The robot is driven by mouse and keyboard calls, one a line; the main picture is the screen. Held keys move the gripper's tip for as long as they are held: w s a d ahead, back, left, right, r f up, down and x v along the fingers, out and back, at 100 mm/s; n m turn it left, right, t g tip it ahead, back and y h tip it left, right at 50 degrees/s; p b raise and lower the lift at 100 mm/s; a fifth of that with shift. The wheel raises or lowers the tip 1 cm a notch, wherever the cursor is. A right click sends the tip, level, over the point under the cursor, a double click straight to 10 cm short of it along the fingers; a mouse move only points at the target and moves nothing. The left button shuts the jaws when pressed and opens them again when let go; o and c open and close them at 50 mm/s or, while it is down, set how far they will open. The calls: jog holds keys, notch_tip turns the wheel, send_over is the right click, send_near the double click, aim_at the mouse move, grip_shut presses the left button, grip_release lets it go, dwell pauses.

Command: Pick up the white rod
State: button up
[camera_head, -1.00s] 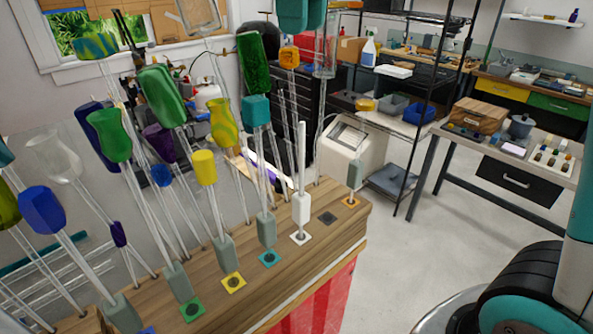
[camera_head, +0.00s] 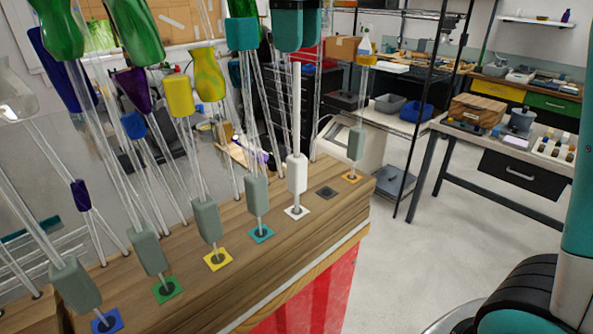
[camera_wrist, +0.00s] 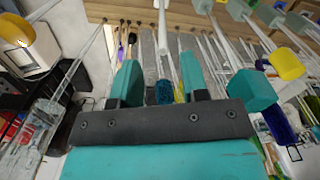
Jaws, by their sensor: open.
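The white rod stands upright in the row, with its white lower block (camera_head: 297,172) above a white square marker (camera_head: 298,211) on the wooden bench. The rod's upper end is hidden.
Other glass rods with coloured tops stand close by, such as a yellow one (camera_head: 179,95) and a teal one (camera_head: 241,33). A rod with a grey-green block (camera_head: 356,143) stands to the right. The wooden bench (camera_head: 270,280) has bare space along its front. The floor at the right is clear.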

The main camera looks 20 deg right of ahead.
aim_at(298, 62)
jog(key=f+b, duration=0.3)
jog(key=f, duration=0.1)
jog(key=shift+s+f+b, duration=0.2)
jog(key=shift+f+b, duration=0.1)
jog(key=shift+b, duration=0.1)
jog(key=shift+a+r, duration=0.1)
jog(key=shift+r, duration=0.05)
jog(key=shift+c, duration=0.2)
grip_shut()
jog(key=shift+r, duration=0.1)
